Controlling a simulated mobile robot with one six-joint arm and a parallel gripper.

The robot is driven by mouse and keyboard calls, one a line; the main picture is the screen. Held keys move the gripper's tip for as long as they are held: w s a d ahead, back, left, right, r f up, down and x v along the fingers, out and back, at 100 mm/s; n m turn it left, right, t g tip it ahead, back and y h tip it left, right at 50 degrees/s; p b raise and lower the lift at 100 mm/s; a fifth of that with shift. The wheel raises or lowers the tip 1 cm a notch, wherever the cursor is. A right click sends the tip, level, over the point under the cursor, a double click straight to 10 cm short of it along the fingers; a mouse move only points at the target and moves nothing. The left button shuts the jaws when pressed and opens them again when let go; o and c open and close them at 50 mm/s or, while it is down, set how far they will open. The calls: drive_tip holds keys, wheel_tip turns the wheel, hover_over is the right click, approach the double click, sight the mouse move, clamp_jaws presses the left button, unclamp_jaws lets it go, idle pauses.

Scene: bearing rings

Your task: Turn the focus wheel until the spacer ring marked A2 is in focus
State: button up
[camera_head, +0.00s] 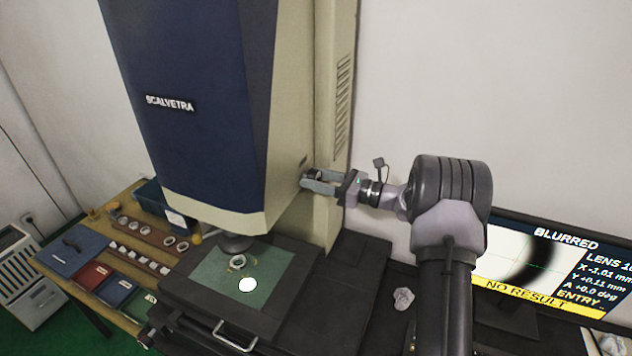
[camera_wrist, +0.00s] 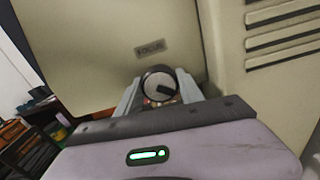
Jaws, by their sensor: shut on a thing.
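In the wrist view the fingers of my gripper (camera_wrist: 158,88) lie on both sides of the wheel, below a FOCUS label. A spacer ring (camera_head: 237,262) lies on the green stage plate (camera_head: 205,275) under the lens; its mark is too small to read. The screen (camera_head: 540,268) reads BLURRED and NO RESULT and shows a soft dark arc.
A wooden bench (camera_head: 130,262) at the left holds several rings, small trays and a blue bin (camera_head: 152,194). A bright round light spot lies on the stage plate. A crumpled pale thing (camera_head: 403,298) lies right of the stage. A vented cream column stands behind the wheel.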

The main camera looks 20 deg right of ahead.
drive_tip(key=n+b, duration=0.1)
drive_tip(key=b, duration=0.1)
drive_tip(key=n+b, duration=0.3)
drive_tip(key=b, duration=0.1)
drive_tip(key=shift+f, duration=0.25)
drive_tip(key=n+b, duration=0.2)
drive_tip(key=b, duration=0.1)
drive_tip(key=shift+r+n, duration=0.15)
drive_tip(key=shift+n, duration=0.15)
drive_tip(key=shift+r, duration=0.1)
drive_tip(key=o, duration=1.4)
drive_tip(key=v, duration=1.7)
drive_tip(key=shift+s+d+r+p, duration=0.1)
drive_tip(key=shift+s+d+p, duration=0.1)
drive_tip(key=shift+p, duration=0.15)
